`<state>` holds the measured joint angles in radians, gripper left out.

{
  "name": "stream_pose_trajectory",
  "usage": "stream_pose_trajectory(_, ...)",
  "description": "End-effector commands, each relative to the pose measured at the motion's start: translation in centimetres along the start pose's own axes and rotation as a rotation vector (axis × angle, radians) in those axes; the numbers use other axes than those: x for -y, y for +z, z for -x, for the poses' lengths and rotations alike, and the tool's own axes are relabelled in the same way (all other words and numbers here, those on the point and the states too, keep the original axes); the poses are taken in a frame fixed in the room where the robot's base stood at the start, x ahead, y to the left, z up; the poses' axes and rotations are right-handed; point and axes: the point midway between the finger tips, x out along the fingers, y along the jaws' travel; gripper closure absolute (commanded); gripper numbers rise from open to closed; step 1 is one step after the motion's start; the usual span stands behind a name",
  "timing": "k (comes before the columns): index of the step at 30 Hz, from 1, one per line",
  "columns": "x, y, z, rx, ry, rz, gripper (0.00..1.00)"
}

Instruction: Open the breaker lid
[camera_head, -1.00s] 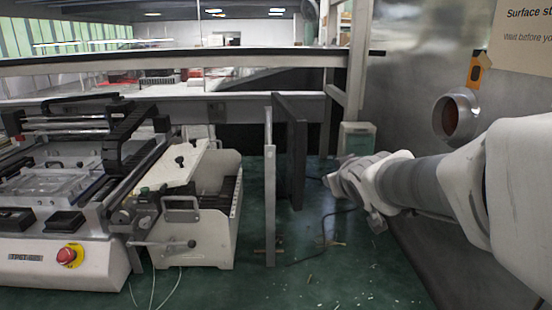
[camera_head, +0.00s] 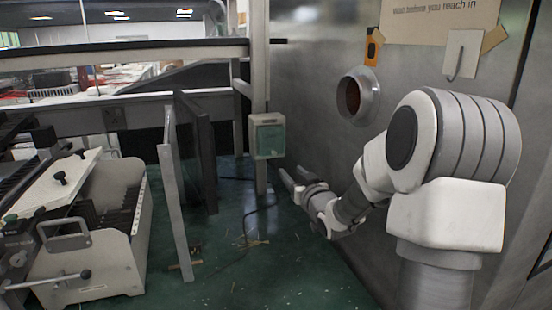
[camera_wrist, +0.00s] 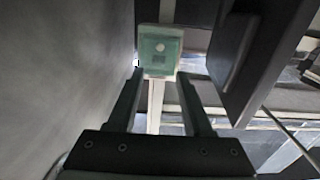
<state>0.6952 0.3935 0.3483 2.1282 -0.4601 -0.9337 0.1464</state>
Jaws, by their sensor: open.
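The breaker box (camera_head: 268,137) is a small pale box with a green lid, fixed to a post in the head view. Its lid looks closed. In the wrist view the green lid (camera_wrist: 160,52) faces me, with a pale round mark on it, just beyond my fingertips. My gripper (camera_head: 286,180) is below and slightly right of the box in the head view. In the wrist view my gripper (camera_wrist: 156,75) is open, its two dark fingers apart with nothing between them. I cannot tell the exact gap to the lid.
A metal wall (camera_head: 320,70) with a round pipe opening (camera_head: 357,96) stands at the right. A dark upright panel (camera_head: 197,150) stands left of the box. A machine (camera_head: 85,235) is at the far left.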

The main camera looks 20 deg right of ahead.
Motion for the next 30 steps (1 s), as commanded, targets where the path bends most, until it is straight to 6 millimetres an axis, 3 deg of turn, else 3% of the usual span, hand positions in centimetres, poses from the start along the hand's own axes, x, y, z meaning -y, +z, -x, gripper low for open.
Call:
stream_pose_trajectory(6,0.1,0.2,-4.2,-0.001,-0.002,-0.002,0.49)
stream_pose_trajectory(18,0.1,0.1,-10.8,0.000,-0.001,-0.001,0.49)
stream_pose_trajectory(24,0.1,0.1,-12.7,0.001,-0.001,-0.001,0.49)
stream_pose_trajectory(30,0.1,0.0,-13.2,0.001,0.000,0.000,0.49)
